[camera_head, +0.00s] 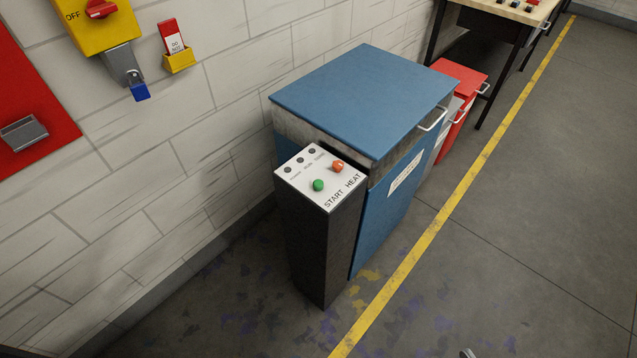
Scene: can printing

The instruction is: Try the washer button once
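The washer (362,95) is a blue cabinet with a closed blue lid and a pale handle, standing against the wall. A dark control post (325,250) with a white sloped top stands beside it. On that top are a green button (318,185) by the word START and an orange button (338,167) by the word HEAT. Three small indicator lamps there look dark. A small pale tip (467,353) at the bottom edge may be part of my gripper, well apart from the post. The rest of it is out of frame.
A yellow isolator box (103,25) with a red knob and a red panel (30,85) hang on the left wall. A red bin (460,72) and a workbench (505,18) stand beyond the washer. The floor right of the yellow line (440,211) is clear.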

